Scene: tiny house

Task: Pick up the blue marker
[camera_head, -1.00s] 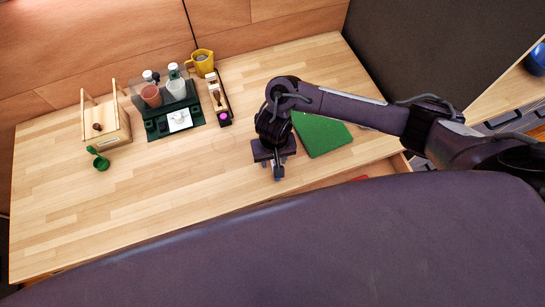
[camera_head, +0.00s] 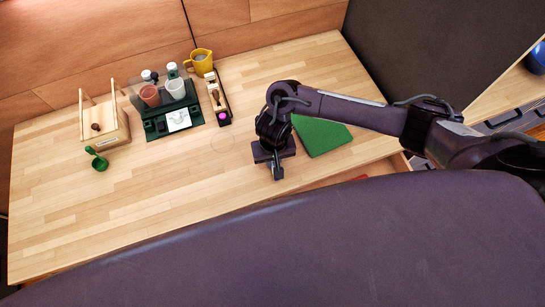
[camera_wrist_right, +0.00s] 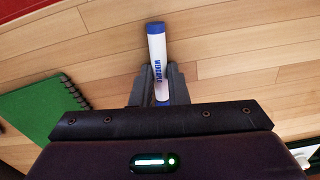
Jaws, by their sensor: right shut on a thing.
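The blue marker (camera_wrist_right: 157,50) has a white body with blue lettering and blue ends. It stands out between the fingers of my right gripper (camera_wrist_right: 157,82) in the right wrist view, and the fingers are shut on it. In the head view my right gripper (camera_head: 277,172) points down over the front right part of the wooden table (camera_head: 180,215), and the marker cannot be made out there. How far the marker is from the tabletop is unclear. My left gripper is not in view.
A green notebook (camera_head: 322,136) lies just right of my right gripper. An open drawer (camera_head: 398,162) is at the front right edge. A green cup (camera_head: 98,163), wooden rack (camera_head: 104,126), dark green tray (camera_head: 157,135) and yellow mug (camera_head: 202,61) stand at the left and back. The middle is clear.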

